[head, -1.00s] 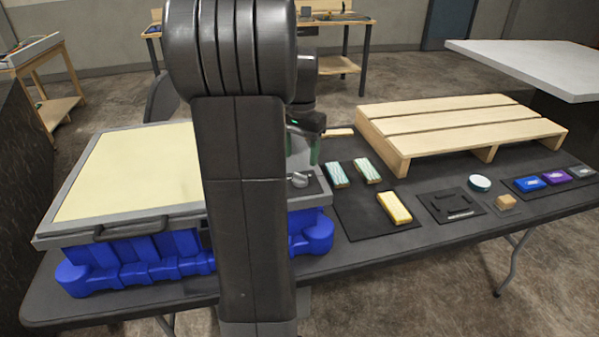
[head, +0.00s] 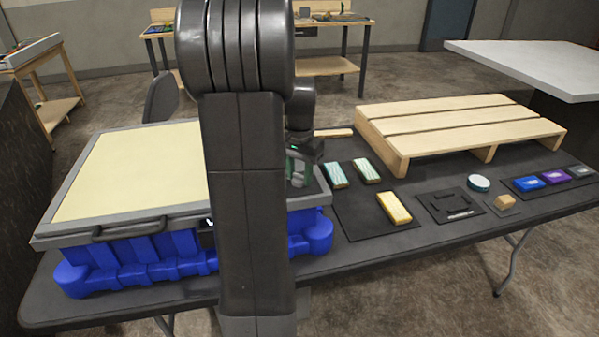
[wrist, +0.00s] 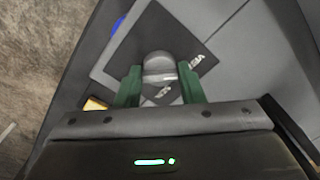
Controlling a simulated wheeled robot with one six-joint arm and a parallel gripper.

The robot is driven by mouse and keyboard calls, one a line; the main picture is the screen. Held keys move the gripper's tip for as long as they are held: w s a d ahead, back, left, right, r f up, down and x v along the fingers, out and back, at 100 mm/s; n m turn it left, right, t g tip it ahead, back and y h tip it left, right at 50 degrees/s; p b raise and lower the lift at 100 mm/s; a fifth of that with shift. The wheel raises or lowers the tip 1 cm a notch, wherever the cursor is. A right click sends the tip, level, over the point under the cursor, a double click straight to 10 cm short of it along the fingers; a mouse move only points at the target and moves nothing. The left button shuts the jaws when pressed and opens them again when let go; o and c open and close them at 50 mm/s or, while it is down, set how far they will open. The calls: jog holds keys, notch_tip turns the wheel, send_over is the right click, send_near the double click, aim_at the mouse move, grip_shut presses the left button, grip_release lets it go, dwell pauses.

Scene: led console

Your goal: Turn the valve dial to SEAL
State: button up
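The valve dial (wrist: 160,67) is a rounded grey metal knob on a dark square label plate (wrist: 205,38). In the wrist view it sits between the tips of my gripper's green fingers (wrist: 160,84). The fingers are apart, one on each side of the dial; I cannot tell whether they touch it. Some light lettering shows on the plate, partly hidden and too small to read surely. In the head view my gripper (head: 298,172) is over the right end of the grey-topped blue case, and my arm hides much of this area.
The blue case (head: 140,262) with a cream panel (head: 140,172) stands on the dark table (head: 440,255). A wooden pallet (head: 460,130) stands behind.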

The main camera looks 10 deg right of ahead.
jog(key=shift+m, duration=0.3)
jog(key=m+p, duration=0.1)
jog(key=m, duration=0.2)
jog(key=shift+r+p, duration=0.1)
jog(key=shift+p, duration=0.25)
jog(key=m+p, duration=0.1)
jog(key=m, duration=0.4)
jog(key=m+p, duration=0.1)
jog(key=m, duration=0.3)
jog(key=shift+m, duration=0.3)
jog(key=m, duration=0.4)
jog(key=shift+m+p, duration=0.3)
jog(key=o, duration=1)
